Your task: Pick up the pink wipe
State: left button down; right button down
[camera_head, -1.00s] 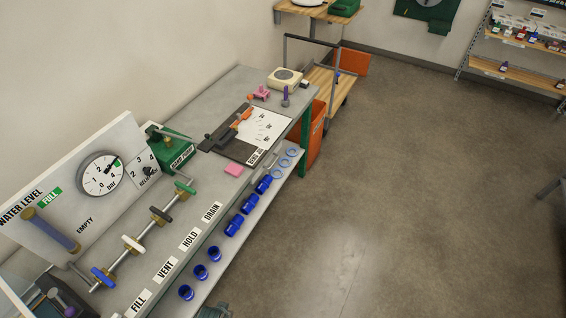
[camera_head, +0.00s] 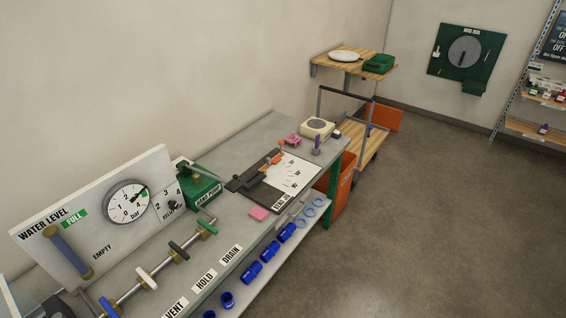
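The pink wipe (camera_head: 259,214) is a small flat pink pad lying on the grey workbench (camera_head: 237,155). It sits near the bench's front edge, just in front of the dark clipboard-like board (camera_head: 256,189) with a white sheet. Nothing covers it. Neither of my grippers shows in the head view.
Behind the wipe stand a green hand pump (camera_head: 198,187) and a gauge panel (camera_head: 100,212). Valves (camera_head: 180,251) line the bench front at left. Blue fittings (camera_head: 268,252) sit on a lower shelf. An orange bin (camera_head: 341,187) stands past the bench's far end. Open floor lies at right.

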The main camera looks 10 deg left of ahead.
aim_at(257, 213)
jog(key=u, duration=3.35)
jog(key=z, duration=2.8)
jog(key=i+l+u, duration=0.2)
jog(key=i+l, duration=0.1)
jog(key=l, duration=0.05)
